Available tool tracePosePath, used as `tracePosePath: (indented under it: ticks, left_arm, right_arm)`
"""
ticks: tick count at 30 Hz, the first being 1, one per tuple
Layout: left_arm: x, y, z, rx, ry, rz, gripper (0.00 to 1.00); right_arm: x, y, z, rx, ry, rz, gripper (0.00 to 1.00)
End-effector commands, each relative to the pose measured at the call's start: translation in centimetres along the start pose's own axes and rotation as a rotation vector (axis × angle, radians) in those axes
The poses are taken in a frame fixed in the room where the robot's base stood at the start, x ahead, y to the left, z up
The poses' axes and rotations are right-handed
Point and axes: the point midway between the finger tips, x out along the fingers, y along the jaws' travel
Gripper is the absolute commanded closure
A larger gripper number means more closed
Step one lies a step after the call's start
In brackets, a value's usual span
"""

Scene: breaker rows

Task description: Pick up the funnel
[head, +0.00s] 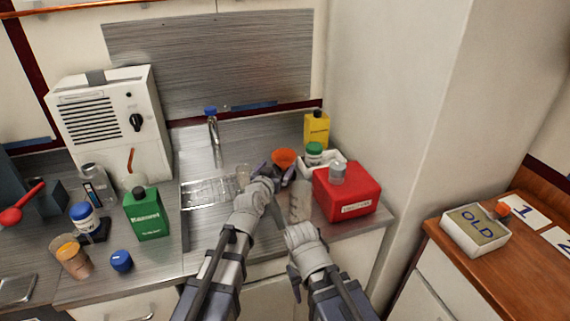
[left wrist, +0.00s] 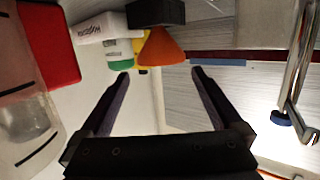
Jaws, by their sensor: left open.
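My left gripper (head: 276,173) is open and empty, just in front of the funnel in the head view. In the left wrist view, the funnel (left wrist: 162,48) shows beyond the gap between the two open fingers (left wrist: 160,78), apart from them.
A yellow bottle (head: 316,129) is behind. A clear bottle (head: 300,202) stands near the front. The sink tap (head: 215,140) is left.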

Motion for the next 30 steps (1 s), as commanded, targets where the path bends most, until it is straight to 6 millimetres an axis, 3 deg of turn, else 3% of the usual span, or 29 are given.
tracePosePath:
  ticks: [9,16,25,30]
  left_arm:
    - [2.7,0.0,0.0,0.001,0.0,0.0,0.0]
    - [3.2,0.0,-0.1,0.001,0.0,0.0,0.0]
    - [7.4,-0.1,-0.1,-0.001,0.0,0.001,0.0]
    - [7.9,-0.1,-0.2,0.0,0.0,0.0,0.0]
  right_arm:
    - [0.5,-0.1,0.0,0.0,0.0,0.0,0.5]
    - [0.6,-0.1,0.0,0.0,0.0,0.0,0.5]
    - [1.3,-0.1,-0.1,0.0,0.0,0.0,0.5]
    - [1.4,-0.1,-0.1,0.0,0.0,0.0,0.5]
